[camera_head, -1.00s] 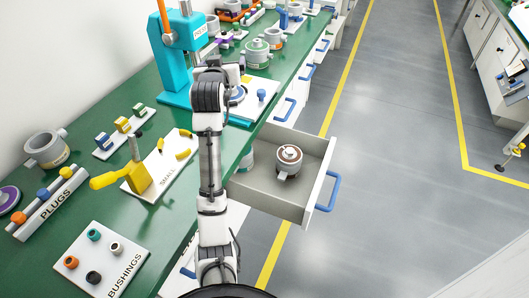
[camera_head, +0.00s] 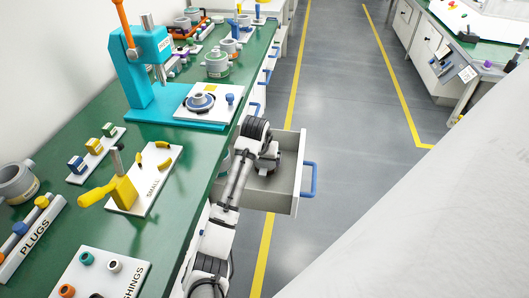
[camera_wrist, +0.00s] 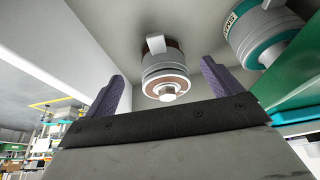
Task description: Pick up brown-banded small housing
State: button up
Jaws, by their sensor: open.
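The brown-banded small housing (camera_wrist: 164,77) is a grey cylinder with a brown ring and a pale centre knob. It stands in the open drawer (camera_head: 286,196). In the wrist view it lies between and beyond my two dark fingers. My gripper (camera_wrist: 160,92) is open and empty, with a gap to the housing. In the head view my arm reaches over the drawer and hides most of the housing and the fingers.
A teal-banded housing (camera_wrist: 262,35) stands in the same drawer, right of the brown-banded one in the wrist view. The drawer walls are close around. The green bench (camera_head: 185,190) borders the drawer on the left, with a teal press (camera_head: 140,70) on it.

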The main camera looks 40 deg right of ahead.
aim_at(264, 168)
jog(key=b+x, duration=0.4)
jog(key=x, duration=0.1)
jog(key=b+x, duration=0.5)
jog(key=b, duration=0.1)
jog(key=shift+d+f+b, duration=0.1)
jog(key=shift+f+b, duration=0.05)
jog(key=shift+b, duration=0.15)
jog(key=shift+c, duration=0.4)
grip_shut()
